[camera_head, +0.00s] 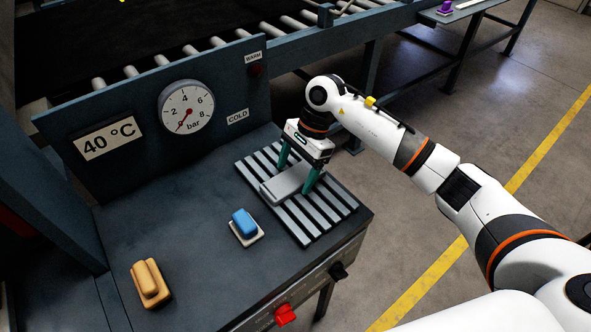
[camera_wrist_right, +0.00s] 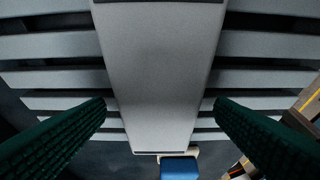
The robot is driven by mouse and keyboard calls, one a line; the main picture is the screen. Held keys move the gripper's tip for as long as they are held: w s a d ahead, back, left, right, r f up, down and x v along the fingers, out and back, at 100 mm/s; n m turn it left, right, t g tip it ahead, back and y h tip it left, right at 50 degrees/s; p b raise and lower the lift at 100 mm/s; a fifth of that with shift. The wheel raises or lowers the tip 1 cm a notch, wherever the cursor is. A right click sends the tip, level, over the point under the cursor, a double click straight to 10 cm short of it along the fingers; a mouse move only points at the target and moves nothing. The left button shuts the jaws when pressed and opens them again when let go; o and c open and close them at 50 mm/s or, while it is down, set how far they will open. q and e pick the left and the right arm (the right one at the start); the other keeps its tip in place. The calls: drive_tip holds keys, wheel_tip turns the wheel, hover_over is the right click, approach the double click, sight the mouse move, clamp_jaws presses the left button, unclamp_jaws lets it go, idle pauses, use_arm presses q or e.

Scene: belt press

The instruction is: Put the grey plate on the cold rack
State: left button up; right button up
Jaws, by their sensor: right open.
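The grey plate (camera_head: 286,184) lies on the slats of the cold rack (camera_head: 325,207), at the right end of the dark bench. In the right wrist view the grey plate (camera_wrist_right: 160,70) runs up the middle, above the light slats of the rack (camera_wrist_right: 60,75). My right gripper (camera_head: 297,177) is over the rack with its green fingers on either side of the plate. The fingers are open, and in the right wrist view a gap shows between each finger and the plate. My left gripper is not in view.
A blue block (camera_head: 244,222) on a pale base sits left of the rack. A tan block (camera_head: 150,284) stands at the bench's front left. A pressure gauge (camera_head: 186,107) and a 40 °C display (camera_head: 107,139) are on the back panel. A red knob (camera_head: 285,314) is on the front edge.

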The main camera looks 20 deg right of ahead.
drive_tip(key=b+v, duration=0.4)
drive_tip(key=v, duration=0.7)
drive_tip(key=shift+r, duration=0.35)
drive_tip(key=shift+d, duration=0.1)
